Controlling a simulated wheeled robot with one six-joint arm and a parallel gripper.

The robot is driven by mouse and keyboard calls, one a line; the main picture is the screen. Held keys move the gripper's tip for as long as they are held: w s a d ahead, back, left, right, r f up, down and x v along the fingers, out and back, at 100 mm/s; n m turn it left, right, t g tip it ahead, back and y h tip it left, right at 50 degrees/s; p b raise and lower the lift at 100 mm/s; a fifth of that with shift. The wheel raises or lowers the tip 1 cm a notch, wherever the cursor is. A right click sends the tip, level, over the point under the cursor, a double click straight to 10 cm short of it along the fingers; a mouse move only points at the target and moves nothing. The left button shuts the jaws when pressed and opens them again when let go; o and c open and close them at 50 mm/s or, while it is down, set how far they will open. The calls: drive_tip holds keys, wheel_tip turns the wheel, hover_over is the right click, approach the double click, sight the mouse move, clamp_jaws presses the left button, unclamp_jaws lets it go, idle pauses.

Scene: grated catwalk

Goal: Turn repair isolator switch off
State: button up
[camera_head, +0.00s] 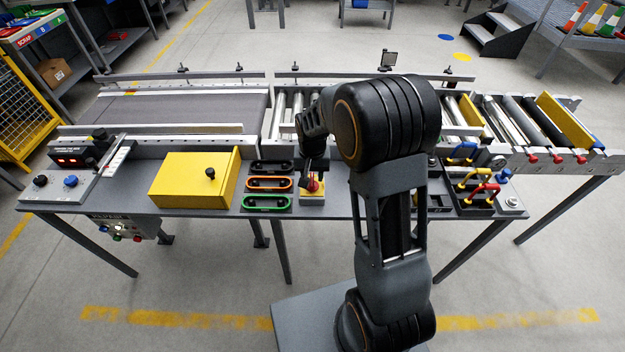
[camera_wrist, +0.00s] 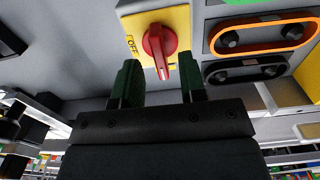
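The repair isolator switch is a red rotary knob (camera_wrist: 158,46) on a yellow plate (camera_wrist: 180,18). In the wrist view, "OFF" is printed on the plate to the left of the knob, and the knob's raised grip runs roughly up and down the picture. A second mark at its lower right is too small to read. In the head view the knob (camera_head: 314,184) is partly hidden by my arm's end. My gripper (camera_wrist: 160,76) is open and empty. Its two green fingertips are apart, one to each side of the knob's lower end. I cannot tell whether they touch it.
Black, orange and green handled pieces (camera_head: 268,184) lie just left of the switch. A yellow box (camera_head: 190,180) with a black knob is farther left. Padlock-like pieces (camera_head: 475,182) stand to the right. A conveyor (camera_head: 180,108) runs behind.

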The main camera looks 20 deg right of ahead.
drive_tip(key=shift+f, duration=1.3)
drive_tip(key=shift+c, duration=0.3)
clamp_jaws()
